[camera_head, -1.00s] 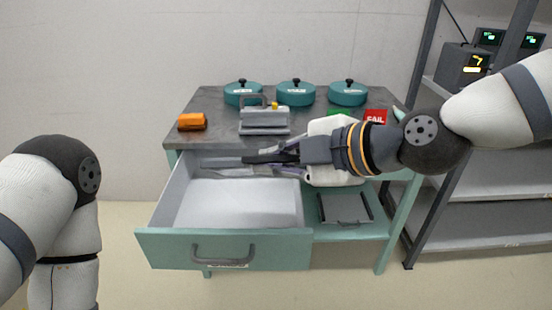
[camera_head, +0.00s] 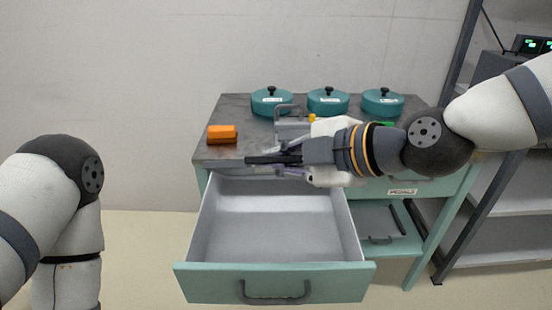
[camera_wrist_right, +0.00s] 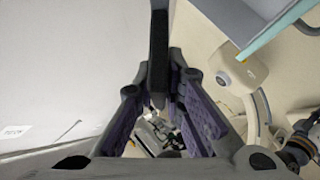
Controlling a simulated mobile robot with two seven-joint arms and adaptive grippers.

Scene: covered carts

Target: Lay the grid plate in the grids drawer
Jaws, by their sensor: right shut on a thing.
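The open teal drawer (camera_head: 274,284) is pulled out of the cart toward me; its light grey inside looks empty. My right gripper (camera_head: 278,160) is over the drawer's back edge, above the drawer, pointing left. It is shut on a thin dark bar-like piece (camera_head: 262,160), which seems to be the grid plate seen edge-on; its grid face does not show. In the right wrist view the dark piece (camera_wrist_right: 158,62) stands between the purple-padded fingers. My left arm is at the left edge, but its gripper is out of view.
A lower shelf at right holds a dark-handled tray (camera_head: 392,222). A metal rack (camera_head: 515,190) stands at right.

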